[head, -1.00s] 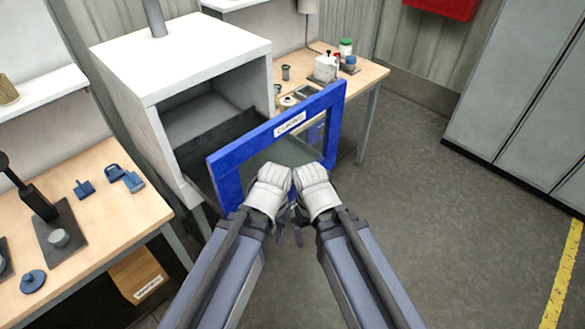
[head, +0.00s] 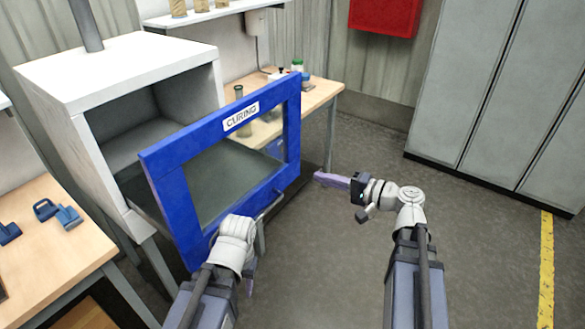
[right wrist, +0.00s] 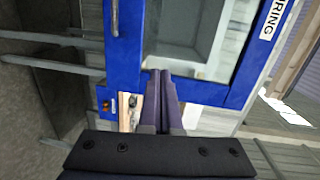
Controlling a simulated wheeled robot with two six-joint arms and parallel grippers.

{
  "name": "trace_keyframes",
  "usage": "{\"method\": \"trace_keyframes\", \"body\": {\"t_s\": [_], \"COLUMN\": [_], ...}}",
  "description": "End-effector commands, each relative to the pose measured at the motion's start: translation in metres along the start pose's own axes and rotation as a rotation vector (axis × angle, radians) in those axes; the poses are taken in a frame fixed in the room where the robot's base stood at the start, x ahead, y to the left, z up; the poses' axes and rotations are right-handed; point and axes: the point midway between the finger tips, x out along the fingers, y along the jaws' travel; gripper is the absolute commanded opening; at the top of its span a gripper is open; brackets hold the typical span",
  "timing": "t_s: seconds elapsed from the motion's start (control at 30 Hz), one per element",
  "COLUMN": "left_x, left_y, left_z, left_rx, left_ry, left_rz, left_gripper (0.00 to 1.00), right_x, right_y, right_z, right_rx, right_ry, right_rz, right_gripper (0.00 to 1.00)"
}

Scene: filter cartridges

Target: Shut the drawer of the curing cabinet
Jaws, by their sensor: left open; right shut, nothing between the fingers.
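The white curing cabinet (head: 120,55) stands at the left in the head view. Its drawer is open, with the blue front frame (head: 170,195) labelled CURING well out from the cabinet body. A grey bar handle (head: 268,207) is on the lower part of the front. My right gripper (head: 317,177) is shut and empty, pointing left just beside the front's right edge. In the right wrist view its fingers (right wrist: 160,78) overlap the blue frame (right wrist: 125,62); contact cannot be told. My left gripper (head: 250,285) is open, low before the front, mostly hidden by its wrist.
A wooden bench (head: 318,95) with small items stands behind the drawer on the right. Another bench (head: 45,245) with blue parts is at the left. Grey lockers (head: 470,90) stand at the far right. The floor (head: 335,260) in front and right is clear.

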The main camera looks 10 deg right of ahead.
Motion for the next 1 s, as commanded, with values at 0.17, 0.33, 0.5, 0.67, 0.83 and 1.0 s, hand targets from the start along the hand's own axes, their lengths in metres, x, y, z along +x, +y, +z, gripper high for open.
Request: {"method": "trace_keyframes", "body": {"t_s": [0.17, 0.33, 0.5, 0.67, 0.83, 1.0], "left_x": [0.011, 0.010, 0.010, 0.010, 0.010, 0.010], "left_y": [0.001, 0.001, 0.001, 0.001, 0.001, 0.001], "left_z": [-0.001, -0.001, -0.001, -0.001, -0.001, -0.001], "left_rx": [0.000, 0.000, 0.000, 0.000, 0.000, 0.000], "left_ry": [0.000, 0.000, 0.000, 0.000, 0.000, 0.000], "left_rz": [0.000, 0.000, 0.000, 0.000, 0.000, 0.000], "left_gripper": [0.47, 0.47, 0.47, 0.47, 0.47, 0.47], "right_x": [-0.022, -0.022, -0.005, 0.027, 0.061, 0.090], "right_y": [-0.008, -0.011, -0.013, -0.016, -0.020, -0.023], "right_z": [-0.024, -0.026, -0.027, -0.029, -0.032, -0.035], "right_rx": [0.034, 0.037, 0.036, 0.036, 0.036, 0.035], "right_ry": [0.074, 0.078, 0.074, 0.072, 0.072, 0.074], "right_rz": [-0.101, -0.111, -0.110, -0.109, -0.109, -0.109], "right_gripper": [0.00, 0.00, 0.00, 0.00, 0.00, 0.00]}}
